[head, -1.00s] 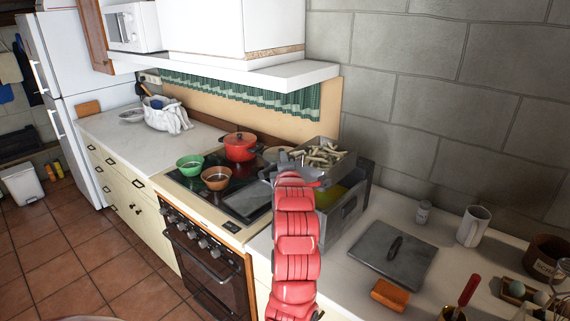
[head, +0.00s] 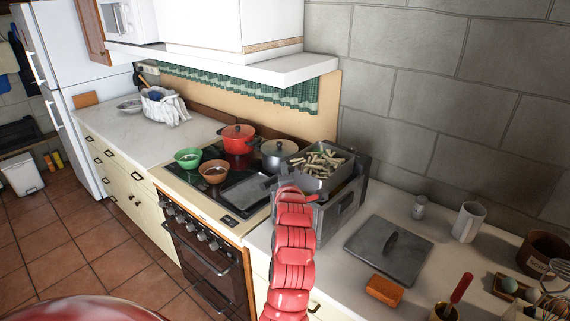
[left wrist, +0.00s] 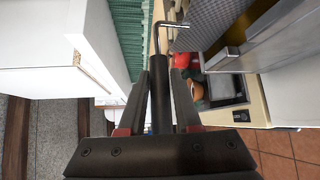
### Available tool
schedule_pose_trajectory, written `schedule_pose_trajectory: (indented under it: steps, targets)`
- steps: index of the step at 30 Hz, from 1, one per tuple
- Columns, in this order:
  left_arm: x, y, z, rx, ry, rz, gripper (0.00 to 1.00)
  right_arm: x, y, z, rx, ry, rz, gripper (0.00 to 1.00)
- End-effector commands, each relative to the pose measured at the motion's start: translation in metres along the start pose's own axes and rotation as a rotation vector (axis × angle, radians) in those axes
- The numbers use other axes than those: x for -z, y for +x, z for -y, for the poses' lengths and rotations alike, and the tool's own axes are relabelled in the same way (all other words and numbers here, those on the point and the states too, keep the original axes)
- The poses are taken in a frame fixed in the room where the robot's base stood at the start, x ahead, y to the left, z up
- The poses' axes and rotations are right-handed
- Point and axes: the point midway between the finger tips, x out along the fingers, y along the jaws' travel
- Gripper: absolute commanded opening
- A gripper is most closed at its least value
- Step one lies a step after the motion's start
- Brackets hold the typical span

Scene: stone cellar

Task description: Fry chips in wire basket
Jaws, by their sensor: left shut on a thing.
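The wire basket (head: 334,178) is heaped with pale chips (head: 320,162) and sits level at the mouth of the grey metal fryer (head: 345,208), right of the hob. Its underside is hidden, so I cannot tell how deep it sits. My left gripper (left wrist: 160,78) is shut on the basket's dark handle (left wrist: 161,110); a bent metal rod runs from it toward the basket's mesh side (left wrist: 218,28). My right gripper is not in view.
A grey lid (head: 390,250) lies on the counter right of the fryer, with an orange block (head: 384,290) before it. A grey pot (head: 278,155), red pot (head: 238,139) and two bowls stand on the hob. A white mug (head: 468,222) stands near the wall.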

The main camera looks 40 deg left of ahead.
Motion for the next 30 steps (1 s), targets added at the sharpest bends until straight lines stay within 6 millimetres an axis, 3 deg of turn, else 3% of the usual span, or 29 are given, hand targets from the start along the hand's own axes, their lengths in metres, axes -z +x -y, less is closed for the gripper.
schedule_pose_trajectory:
  steps: [11, 30]
  targets:
    - [0.004, 0.004, 0.030, -0.001, 0.000, -0.001, 0.00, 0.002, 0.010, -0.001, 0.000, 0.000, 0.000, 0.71]
    - [0.010, 0.011, 0.077, -0.005, -0.003, 0.002, 0.00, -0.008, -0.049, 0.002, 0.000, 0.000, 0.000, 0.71]
